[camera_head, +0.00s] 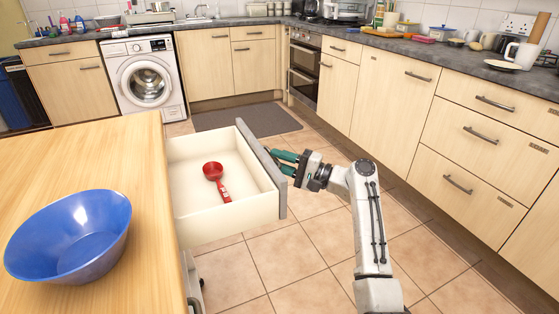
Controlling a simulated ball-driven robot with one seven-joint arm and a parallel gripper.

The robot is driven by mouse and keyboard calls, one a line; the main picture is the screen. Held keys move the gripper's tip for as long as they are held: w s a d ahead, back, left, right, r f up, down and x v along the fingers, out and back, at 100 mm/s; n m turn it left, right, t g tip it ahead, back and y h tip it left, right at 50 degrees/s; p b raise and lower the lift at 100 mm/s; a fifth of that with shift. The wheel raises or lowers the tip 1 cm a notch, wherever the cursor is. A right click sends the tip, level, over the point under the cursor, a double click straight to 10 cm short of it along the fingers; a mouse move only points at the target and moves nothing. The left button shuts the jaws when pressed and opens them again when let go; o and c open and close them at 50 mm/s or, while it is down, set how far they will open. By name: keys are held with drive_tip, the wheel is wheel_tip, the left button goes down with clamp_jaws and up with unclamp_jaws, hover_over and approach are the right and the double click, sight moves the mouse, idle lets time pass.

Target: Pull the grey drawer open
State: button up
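The grey-fronted drawer (265,160) stands pulled out from the side of the wooden counter, with its cream inside showing. A red scoop (215,178) lies in it. My gripper (281,163) is at the outer face of the grey front, reaching in from the right with its green fingers. The fingertips are close against the front, near where a handle would be. The handle itself is hidden, and I cannot see whether the fingers are closed on it.
A blue bowl (68,238) sits on the wooden counter top (130,150) at the left. Tiled floor (300,245) is clear right of the drawer. Wooden cabinets (395,105) line the right side. A washing machine (145,80) and a dark mat (245,120) are farther back.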

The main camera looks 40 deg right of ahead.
drive_tip(key=shift+o, duration=0.8)
drive_tip(key=shift+r, duration=0.1)
drive_tip(key=p+v, duration=0.1)
drive_tip(key=v, duration=0.9)
drive_tip(key=shift+s+d+p, duration=0.2)
drive_tip(key=shift+s+p, duration=0.1)
drive_tip(key=shift+p, duration=0.05)
